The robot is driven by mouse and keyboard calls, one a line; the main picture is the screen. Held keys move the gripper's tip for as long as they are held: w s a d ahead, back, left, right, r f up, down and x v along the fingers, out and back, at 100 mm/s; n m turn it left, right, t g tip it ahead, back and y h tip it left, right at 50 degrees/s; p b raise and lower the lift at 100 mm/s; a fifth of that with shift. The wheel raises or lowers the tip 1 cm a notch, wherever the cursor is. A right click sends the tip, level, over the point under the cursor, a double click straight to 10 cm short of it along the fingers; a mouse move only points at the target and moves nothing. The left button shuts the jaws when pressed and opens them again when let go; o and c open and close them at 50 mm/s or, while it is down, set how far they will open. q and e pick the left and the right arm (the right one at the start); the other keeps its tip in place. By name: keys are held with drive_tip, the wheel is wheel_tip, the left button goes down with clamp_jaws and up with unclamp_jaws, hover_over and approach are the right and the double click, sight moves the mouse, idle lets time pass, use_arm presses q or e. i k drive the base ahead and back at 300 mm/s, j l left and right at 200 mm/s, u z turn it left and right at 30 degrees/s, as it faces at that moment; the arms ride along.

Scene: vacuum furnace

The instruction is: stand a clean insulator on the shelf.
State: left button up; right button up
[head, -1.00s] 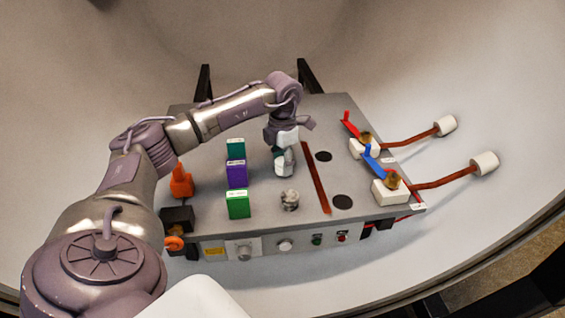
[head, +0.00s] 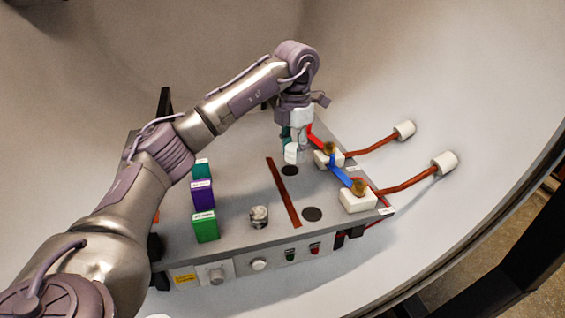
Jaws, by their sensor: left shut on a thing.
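A white insulator (head: 291,154) is held upright in my left gripper (head: 294,138), which is shut on it. It is just behind the far dark round spot (head: 290,171) on the grey shelf (head: 240,185); I cannot tell whether its base touches the surface. Another insulator, with grey and dark stains (head: 259,216), stands on the shelf left of the near dark spot (head: 312,214). My right gripper is not in view.
Green (head: 206,228), purple (head: 202,194) and teal (head: 202,169) boxes stand on the left. A red lever (head: 320,137) and a blue lever (head: 343,173) on white blocks, with copper rods, are close right of the gripper. Knobs line the front panel.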

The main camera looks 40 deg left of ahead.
sight(291, 171)
drive_tip(key=i+l+u, duration=0.25)
drive_tip(key=i+l, duration=0.15)
drive_tip(key=l, duration=0.2)
drive_tip(key=i+l+u, duration=0.1)
drive_tip(key=l, duration=0.25)
drive_tip(key=i, duration=0.1)
